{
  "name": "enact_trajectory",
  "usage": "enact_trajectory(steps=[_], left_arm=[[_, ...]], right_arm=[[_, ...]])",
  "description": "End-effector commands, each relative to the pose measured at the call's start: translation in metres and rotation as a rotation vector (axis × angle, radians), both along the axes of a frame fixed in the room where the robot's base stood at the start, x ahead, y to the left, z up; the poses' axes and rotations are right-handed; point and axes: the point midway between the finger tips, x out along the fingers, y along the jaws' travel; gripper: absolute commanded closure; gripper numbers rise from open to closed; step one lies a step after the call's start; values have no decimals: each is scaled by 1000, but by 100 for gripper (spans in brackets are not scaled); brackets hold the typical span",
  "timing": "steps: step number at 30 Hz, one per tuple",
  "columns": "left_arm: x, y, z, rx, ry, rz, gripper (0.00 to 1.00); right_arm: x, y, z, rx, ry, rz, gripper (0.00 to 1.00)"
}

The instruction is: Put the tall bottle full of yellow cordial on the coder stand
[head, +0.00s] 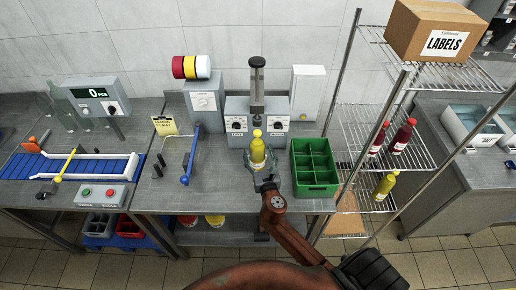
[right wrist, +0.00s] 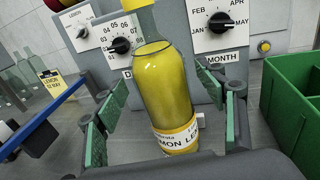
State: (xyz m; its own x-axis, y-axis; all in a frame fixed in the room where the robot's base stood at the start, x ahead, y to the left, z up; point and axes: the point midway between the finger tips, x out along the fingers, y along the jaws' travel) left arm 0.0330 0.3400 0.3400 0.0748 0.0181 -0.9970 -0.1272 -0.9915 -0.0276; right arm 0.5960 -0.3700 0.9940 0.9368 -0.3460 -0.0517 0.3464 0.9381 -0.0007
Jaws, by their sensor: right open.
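A yellow cordial bottle (head: 257,150) with a yellow cap stands upright at the front of the grey date coder (head: 236,108), below its dark vertical column. In the right wrist view the bottle (right wrist: 168,95) is full of yellow and carries a lemon label. My right gripper (head: 260,168) is open, with its green-padded fingers (right wrist: 165,115) on both sides of the bottle and gaps between pads and glass. The bottle's base and the surface under it are hidden by the gripper. My left gripper is not in view.
A green divided crate (head: 314,188) stands close to the right of the gripper. A blue-handled device (head: 187,165) is to the left. A wire rack at right holds red bottles (head: 402,135) and another yellow bottle (head: 385,186). A blue conveyor (head: 85,167) is far left.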

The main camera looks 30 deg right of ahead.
Motion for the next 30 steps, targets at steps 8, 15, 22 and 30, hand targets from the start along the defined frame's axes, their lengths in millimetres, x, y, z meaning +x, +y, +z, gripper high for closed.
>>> enact_trajectory(steps=[8, 15, 22, 30], left_arm=[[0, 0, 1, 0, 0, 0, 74], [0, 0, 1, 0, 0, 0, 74], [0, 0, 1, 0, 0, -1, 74], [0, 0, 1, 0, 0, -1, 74]], right_arm=[[-57, 21, 2, 3, 2, 0, 36], [-84, 31, 4, 1, 1, 0, 36], [-88, 33, 5, 1, 0, -1, 36], [-88, 33, 5, 1, 0, 0, 36]])
